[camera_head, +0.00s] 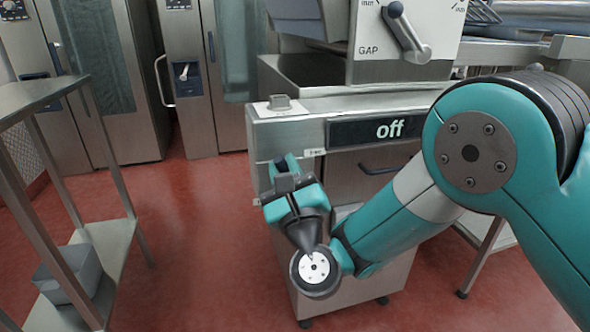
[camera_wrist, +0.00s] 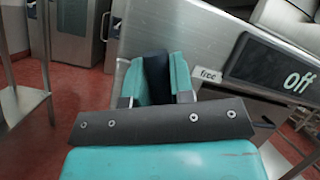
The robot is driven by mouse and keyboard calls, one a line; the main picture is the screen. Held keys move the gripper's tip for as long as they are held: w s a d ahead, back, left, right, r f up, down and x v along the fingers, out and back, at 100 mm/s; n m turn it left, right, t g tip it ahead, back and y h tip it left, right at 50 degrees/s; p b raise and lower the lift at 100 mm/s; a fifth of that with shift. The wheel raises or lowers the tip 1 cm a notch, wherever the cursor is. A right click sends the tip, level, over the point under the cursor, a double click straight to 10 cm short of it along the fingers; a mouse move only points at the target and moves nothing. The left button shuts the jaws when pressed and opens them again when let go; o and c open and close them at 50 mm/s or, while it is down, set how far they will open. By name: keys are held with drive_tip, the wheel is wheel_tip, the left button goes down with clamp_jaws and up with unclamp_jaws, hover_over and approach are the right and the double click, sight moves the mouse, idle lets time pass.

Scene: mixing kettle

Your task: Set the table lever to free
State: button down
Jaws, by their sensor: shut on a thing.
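My gripper (camera_head: 287,164) is at the left front corner of the steel machine table (camera_head: 262,130), below its top edge. In the wrist view its two teal fingers (camera_wrist: 158,75) are closed on a dark upright piece (camera_wrist: 156,77), which appears to be the table lever's handle. The fingers and gripper body hide most of the lever, so I cannot tell its exact position. A small white "free" label (camera_wrist: 208,75) is just right of the fingers; it also shows small in the head view (camera_head: 314,152).
A dark display reading "off" (camera_head: 390,129) is right of the label. A machine panel marked GAP with a grey lever (camera_head: 405,35) stands above. A steel shelf rack (camera_head: 115,235) with a grey bin is at left. Red floor (camera_head: 200,240) between them is clear.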

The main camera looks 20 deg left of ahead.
drive_tip(key=c, duration=1.3)
unclamp_jaws()
drive_tip(key=shift+w+d+r+m+t+h, duration=0.1)
drive_tip(key=shift+w+d+m+t+h, duration=0.15)
drive_tip(key=shift+m+h, duration=0.45)
drive_tip(key=shift+c, duration=0.2)
drive_tip(key=o, duration=0.4)
drive_tip(key=shift+s+y, duration=0.1)
drive_tip(key=shift+y, duration=0.2)
drive_tip(key=shift+o, duration=0.2)
drive_tip(key=shift+s+d+f+b, duration=0.15)
drive_tip(key=shift+s+f+b, duration=0.2)
drive_tip(key=shift+b, duration=0.5)
drive_tip(key=b+v, duration=0.6)
drive_tip(key=b, duration=0.2)
drive_tip(key=shift+r, duration=0.2)
drive_tip(key=shift+r, duration=0.1)
